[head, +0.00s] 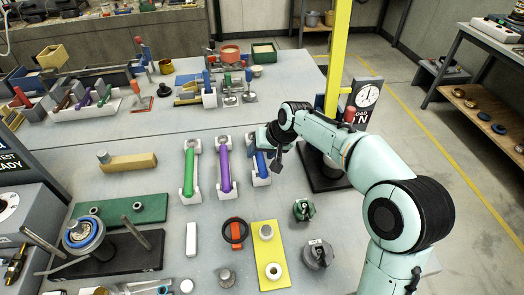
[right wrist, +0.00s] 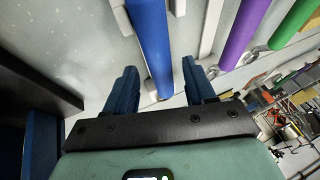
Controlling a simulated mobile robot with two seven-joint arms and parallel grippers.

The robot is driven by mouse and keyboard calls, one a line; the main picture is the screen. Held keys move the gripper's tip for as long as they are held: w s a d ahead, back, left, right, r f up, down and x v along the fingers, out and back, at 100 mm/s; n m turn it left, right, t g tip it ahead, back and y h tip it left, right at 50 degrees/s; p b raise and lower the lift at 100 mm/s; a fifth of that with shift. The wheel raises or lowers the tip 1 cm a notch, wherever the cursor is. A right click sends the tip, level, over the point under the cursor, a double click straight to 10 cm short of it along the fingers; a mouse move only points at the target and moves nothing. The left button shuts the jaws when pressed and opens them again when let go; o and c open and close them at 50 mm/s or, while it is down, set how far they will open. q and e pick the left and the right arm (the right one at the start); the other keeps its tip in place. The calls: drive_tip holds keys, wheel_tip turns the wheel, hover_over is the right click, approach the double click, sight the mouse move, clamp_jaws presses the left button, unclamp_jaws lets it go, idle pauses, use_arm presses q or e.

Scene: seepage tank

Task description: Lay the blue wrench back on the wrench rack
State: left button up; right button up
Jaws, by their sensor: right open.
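The blue wrench (head: 260,163) lies at the right end of a row of three wrenches, partly hidden by my right gripper in the head view. White rack supports (head: 261,181) show at its near end. In the right wrist view, the blue handle (right wrist: 149,35) runs between the fingers of my right gripper (right wrist: 159,68), which is open with a gap on each side. White rack pieces (right wrist: 210,28) stand beside the handle. I cannot tell whether the wrench is fully seated. My left gripper is not in view.
The purple wrench (head: 224,166) and green wrench (head: 189,170) lie in white supports to the left. A yellow post (head: 338,50) on a dark base and a gauge (head: 366,93) stand close to my right arm. A yellow plate (head: 268,240) lies nearer.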

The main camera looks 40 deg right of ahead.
drive_tip(key=p+v, duration=0.2)
drive_tip(key=v, duration=1.1)
drive_tip(key=shift+s, duration=0.2)
drive_tip(key=shift+r, duration=0.1)
